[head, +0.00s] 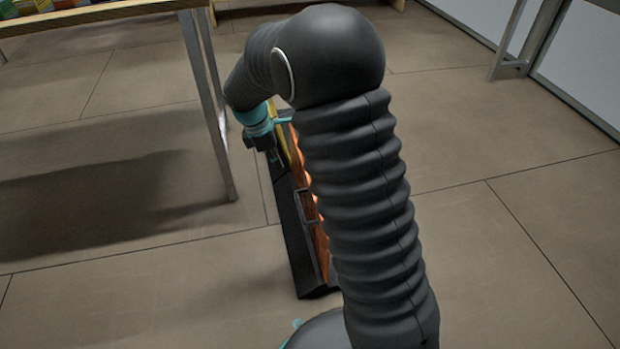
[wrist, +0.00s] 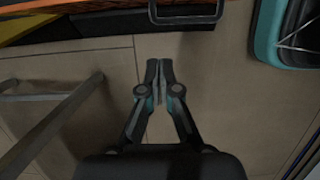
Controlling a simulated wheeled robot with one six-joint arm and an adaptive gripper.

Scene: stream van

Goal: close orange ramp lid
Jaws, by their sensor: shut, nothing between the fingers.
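The orange ramp lid (head: 312,222) shows in the head view as a narrow, steep strip beside a long black part (head: 292,240), partly hidden behind my arm. A grey bracket handle (head: 305,203) stands out from it. In the wrist view the orange surface (wrist: 75,6) runs along the top edge, with the handle (wrist: 187,18) at top centre. My gripper (wrist: 160,72) is shut and empty, its fingertips pointing toward the ramp and apart from the handle in the picture. In the head view my gripper (head: 277,158) is small and dark near the ramp's far end. How far the lid is open cannot be told.
A table with a wooden edge (head: 90,17) and metal legs (head: 208,105) stands left of the ramp. A metal leg also shows in the wrist view (wrist: 55,125). A pale wall (head: 585,70) with a metal post is at upper right. The floor right of my arm is clear.

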